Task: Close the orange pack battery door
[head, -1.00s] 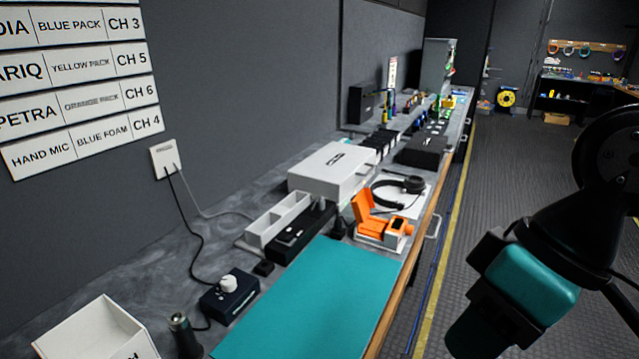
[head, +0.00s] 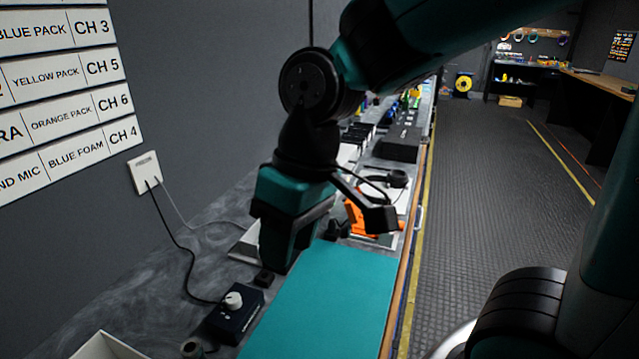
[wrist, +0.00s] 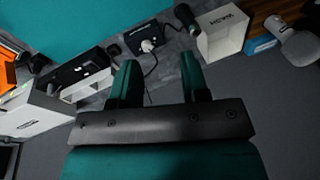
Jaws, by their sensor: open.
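The orange pack (head: 354,222) sits on the bench beyond the teal mat in the head view, partly covered by my wrist camera and arm. Its orange door seems to stand up at the pack's left side, but how far it is open is hard to tell now. A piece of the orange pack (wrist: 8,76) shows at the left edge of the wrist view. My gripper (wrist: 162,78) is open and empty, its two teal fingers apart over the bench. In the head view it hangs left of the pack, clear of it, with its fingertips hard to make out.
A dark box with a white knob (head: 236,303) and a cable stands at the mat's left. The teal mat (head: 325,300) is clear. The wrist view shows a white box (wrist: 222,38), a dark microphone (wrist: 187,18) and a long white case (wrist: 35,115).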

